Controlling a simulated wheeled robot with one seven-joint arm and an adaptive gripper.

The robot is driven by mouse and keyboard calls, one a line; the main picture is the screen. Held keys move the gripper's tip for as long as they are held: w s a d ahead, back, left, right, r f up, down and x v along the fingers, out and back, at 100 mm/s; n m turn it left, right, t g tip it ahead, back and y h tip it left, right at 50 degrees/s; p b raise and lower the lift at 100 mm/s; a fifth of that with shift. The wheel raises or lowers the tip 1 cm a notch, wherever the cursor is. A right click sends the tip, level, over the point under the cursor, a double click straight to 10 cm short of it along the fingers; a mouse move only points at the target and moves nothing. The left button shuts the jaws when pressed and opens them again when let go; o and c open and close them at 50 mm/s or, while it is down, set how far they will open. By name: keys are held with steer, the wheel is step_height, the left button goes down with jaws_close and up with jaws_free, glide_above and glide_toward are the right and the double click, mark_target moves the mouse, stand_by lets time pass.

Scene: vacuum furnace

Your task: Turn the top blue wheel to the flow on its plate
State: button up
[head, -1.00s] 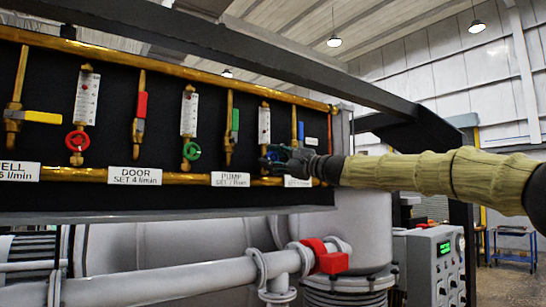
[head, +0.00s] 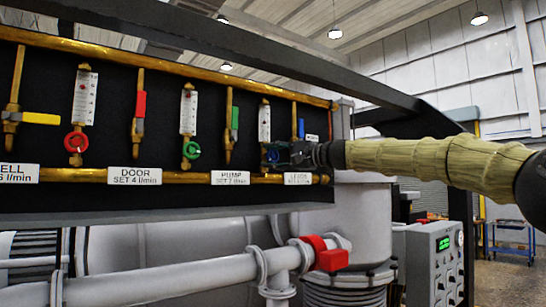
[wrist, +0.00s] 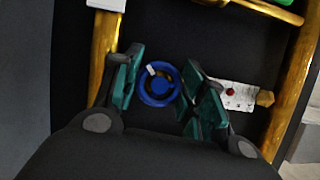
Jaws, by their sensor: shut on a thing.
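The blue wheel (wrist: 159,84) shows in the wrist view, with a white mark on its upper left rim. My gripper (wrist: 163,76) is shut on it, with one teal finger on each side. In the head view my gripper (head: 284,155) reaches the wheel from the right and covers most of it. A white flow scale (head: 264,123) stands above the wheel; in the wrist view the scale (wrist: 240,97) lies to the right, with a red float. The white plate (head: 298,179) below the wheel is too small and blurred to read.
Red (head: 75,142) and green (head: 191,150) wheels sit on the panel to the left, with lever valves between. A blue lever (head: 301,128) is close above my gripper. Brass pipes run above and below. A grey pipe with a red fitting (head: 328,257) lies beneath.

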stand_by(0.3)
steer(key=o, duration=1)
steer(key=shift+o, duration=0.2)
steer(key=v, duration=1.2)
steer(key=shift+d, duration=0.1)
